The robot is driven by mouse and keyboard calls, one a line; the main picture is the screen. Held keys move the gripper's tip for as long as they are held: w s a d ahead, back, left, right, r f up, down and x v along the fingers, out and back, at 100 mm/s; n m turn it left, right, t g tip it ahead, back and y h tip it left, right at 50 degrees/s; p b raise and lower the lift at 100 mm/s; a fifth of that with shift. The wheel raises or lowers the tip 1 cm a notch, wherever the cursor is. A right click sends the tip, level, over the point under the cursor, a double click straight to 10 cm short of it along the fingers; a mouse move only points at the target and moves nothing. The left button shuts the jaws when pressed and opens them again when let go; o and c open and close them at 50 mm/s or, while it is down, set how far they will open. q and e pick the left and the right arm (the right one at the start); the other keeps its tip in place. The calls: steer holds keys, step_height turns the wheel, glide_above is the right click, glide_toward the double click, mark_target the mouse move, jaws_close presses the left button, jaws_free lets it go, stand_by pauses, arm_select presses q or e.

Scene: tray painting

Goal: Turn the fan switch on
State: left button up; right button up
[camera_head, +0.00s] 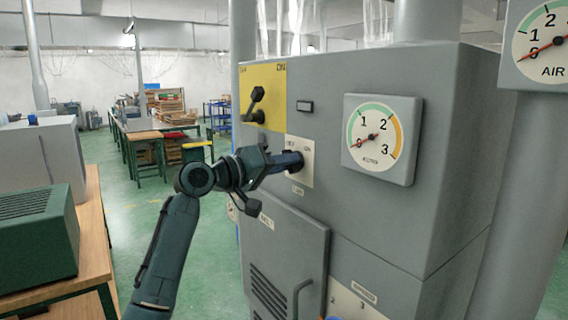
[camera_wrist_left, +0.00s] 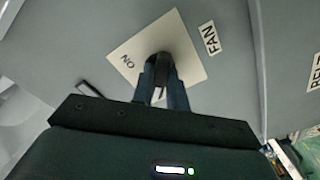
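The fan switch is a dark knob (camera_wrist_left: 162,66) on a pale square plate (camera_head: 304,172) on the front of the grey cabinet. The plate (camera_wrist_left: 186,48) carries an ON mark on its left in the left wrist view, and a FAN label (camera_wrist_left: 210,38) sits beside it. My left gripper (camera_head: 294,161) reaches the plate from the left. In the left wrist view its two fingers (camera_wrist_left: 161,82) lie close on either side of the knob and appear shut on it. The fingers hide most of the knob, so its setting is unclear. My right gripper is not in view.
A yellow panel with a black lever (camera_head: 256,100) is above left of the switch. A round gauge (camera_head: 380,138) juts out at its right. A louvred door (camera_head: 290,255) with a handle is below. A bench with a green box (camera_head: 40,235) stands at the left.

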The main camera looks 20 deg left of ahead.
arm_select(q)
jaws_close()
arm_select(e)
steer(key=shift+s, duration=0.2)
